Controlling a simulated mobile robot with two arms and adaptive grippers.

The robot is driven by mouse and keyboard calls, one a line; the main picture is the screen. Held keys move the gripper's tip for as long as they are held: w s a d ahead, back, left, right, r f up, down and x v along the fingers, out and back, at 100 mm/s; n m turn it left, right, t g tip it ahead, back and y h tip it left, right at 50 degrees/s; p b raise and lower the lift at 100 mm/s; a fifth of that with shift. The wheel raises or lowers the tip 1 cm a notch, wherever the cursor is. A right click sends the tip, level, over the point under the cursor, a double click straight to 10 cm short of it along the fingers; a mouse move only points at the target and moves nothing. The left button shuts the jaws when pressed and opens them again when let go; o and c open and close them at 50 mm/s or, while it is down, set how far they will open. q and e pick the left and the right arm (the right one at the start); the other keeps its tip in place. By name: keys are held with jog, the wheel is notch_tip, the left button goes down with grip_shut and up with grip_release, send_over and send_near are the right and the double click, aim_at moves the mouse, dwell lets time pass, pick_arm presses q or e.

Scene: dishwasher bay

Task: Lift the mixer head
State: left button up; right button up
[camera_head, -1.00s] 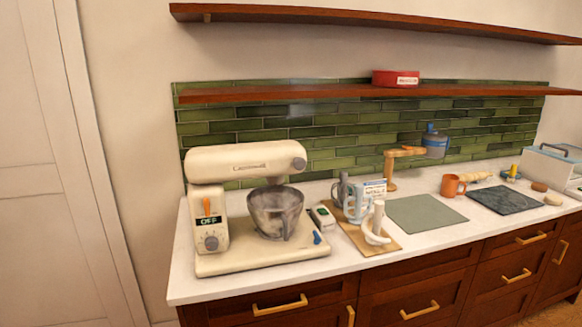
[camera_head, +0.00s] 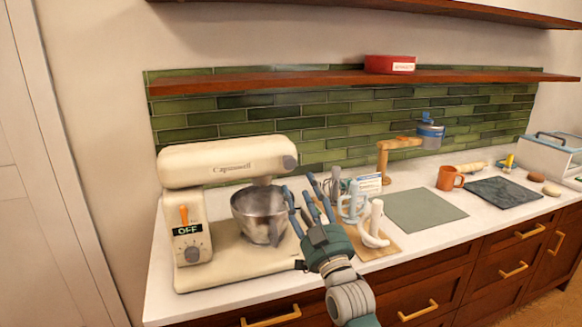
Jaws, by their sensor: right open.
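The cream stand mixer (camera_head: 218,218) stands at the left end of the counter. Its head (camera_head: 228,161) is level, lowered over a grey metal bowl (camera_head: 260,214). An orange lever (camera_head: 184,215) sits on its column above a display reading OFF and a dial. My right gripper (camera_head: 308,203) is open and empty, with its fingers pointing up and left, just right of the bowl in the picture. It hides part of the counter and the mixer base's right end. I cannot tell whether it touches the mixer. My left gripper is out of view.
A green-grey mat (camera_head: 424,210), orange mug (camera_head: 449,178) and dark slab (camera_head: 504,192) lie farther right. A wooden shelf (camera_head: 330,80) runs above the mixer.

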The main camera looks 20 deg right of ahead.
aim_at(291, 166)
jog(key=p+x, duration=0.1)
jog(key=x, duration=0.5)
jog(key=shift+w+p, duration=0.3)
jog(key=shift+w, duration=0.1)
jog(key=shift+w+r, duration=0.25)
jog(key=shift+w, duration=0.4)
grip_shut()
